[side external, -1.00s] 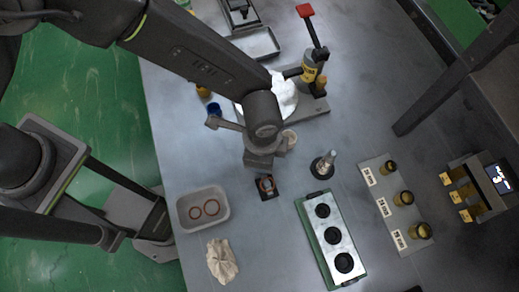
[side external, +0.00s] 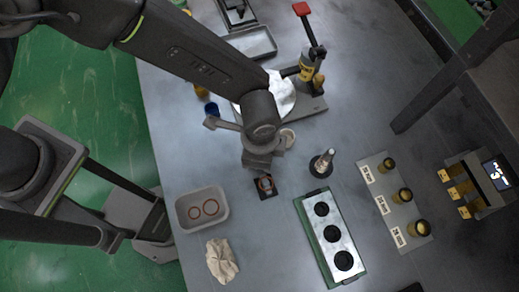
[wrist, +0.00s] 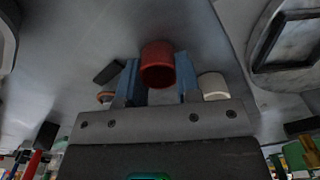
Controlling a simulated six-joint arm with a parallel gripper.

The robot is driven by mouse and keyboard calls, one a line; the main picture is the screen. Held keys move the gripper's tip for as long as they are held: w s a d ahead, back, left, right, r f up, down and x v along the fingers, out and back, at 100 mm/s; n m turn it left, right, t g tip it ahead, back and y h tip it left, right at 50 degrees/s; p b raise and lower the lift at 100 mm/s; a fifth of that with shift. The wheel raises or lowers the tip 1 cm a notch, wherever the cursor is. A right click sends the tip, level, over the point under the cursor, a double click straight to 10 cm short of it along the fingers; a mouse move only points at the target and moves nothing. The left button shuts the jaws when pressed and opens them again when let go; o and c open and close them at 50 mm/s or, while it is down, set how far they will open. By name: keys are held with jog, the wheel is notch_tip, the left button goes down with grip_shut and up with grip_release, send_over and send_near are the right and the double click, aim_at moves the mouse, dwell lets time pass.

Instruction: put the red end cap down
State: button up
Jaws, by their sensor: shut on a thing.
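The red end cap (wrist: 158,66) is in the wrist view, between the two blue fingers of my gripper (wrist: 158,78). My gripper is shut on it. In the side view my gripper (side external: 263,166) is low over the table, above a small black square pad (side external: 266,193). A reddish round shape shows at the pad under the gripper; whether it is the held cap I cannot tell. The gap between the cap and any surface below is not clear.
A grey tray (side external: 184,222) with red rings and a crumpled cloth (side external: 221,260) lie to the left. A metal block (side external: 332,236) with three dark holes lies right of the pad. A silver-tipped part (side external: 323,163) stands near it. A lever press (side external: 311,65) stands behind.

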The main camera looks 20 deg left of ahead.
notch_tip(320, 180, up, 4)
jog(key=shift+f, duration=0.2)
jog(key=w+a+r, duration=0.5)
jog(key=a+r, duration=0.2)
jog(key=a, duration=0.3)
jog(key=w+d+r+m, duration=0.2)
jog(key=w+d+m, duration=0.35)
jog(key=m, duration=0.45)
jog(key=shift+m, duration=0.3)
jog(key=f, duration=0.6)
jog(key=s+f, duration=0.1)
jog(key=f, duration=0.3)
jog(key=shift+d, duration=0.15)
jog(key=shift+f, duration=0.2)
